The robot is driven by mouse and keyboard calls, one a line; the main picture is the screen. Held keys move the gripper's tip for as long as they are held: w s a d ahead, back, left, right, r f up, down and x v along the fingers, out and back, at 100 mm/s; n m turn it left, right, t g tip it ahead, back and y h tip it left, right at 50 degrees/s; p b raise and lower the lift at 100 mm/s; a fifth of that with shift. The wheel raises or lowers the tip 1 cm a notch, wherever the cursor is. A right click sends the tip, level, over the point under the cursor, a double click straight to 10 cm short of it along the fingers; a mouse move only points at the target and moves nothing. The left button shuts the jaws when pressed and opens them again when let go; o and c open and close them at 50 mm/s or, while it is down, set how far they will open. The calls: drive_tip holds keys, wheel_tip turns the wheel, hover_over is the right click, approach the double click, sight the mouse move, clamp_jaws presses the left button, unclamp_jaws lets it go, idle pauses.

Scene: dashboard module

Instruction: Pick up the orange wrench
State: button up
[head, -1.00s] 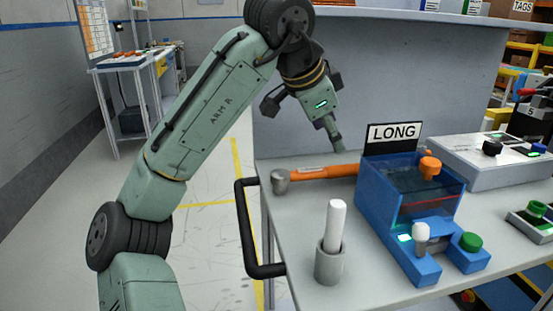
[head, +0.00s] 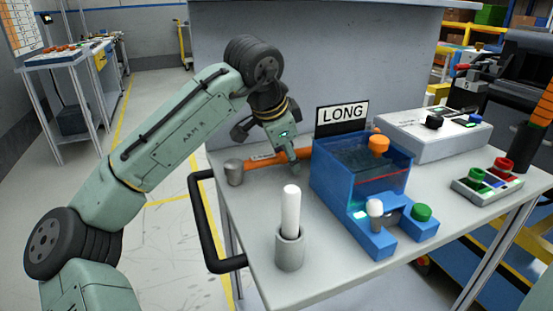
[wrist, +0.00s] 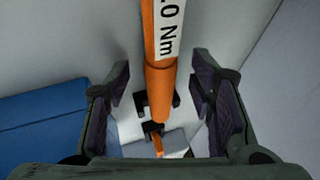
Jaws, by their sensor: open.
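A gap shows between the shaft and each pad. The wrench's far end near the box is partly hidden in the head view.
A blue box (head: 335,180) with a LONG sign (head: 342,114) stands just right of the wrench. A white rod stands in a grey holder (head: 290,250) at the front. A grey console (head: 420,140) and a button box (head: 487,183) are farther right.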

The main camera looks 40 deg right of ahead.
drive_tip(key=shift+d+f, duration=0.1)
drive_tip(key=shift+f, duration=0.05)
drive_tip(key=shift+c, duration=0.6)
clamp_jaws()
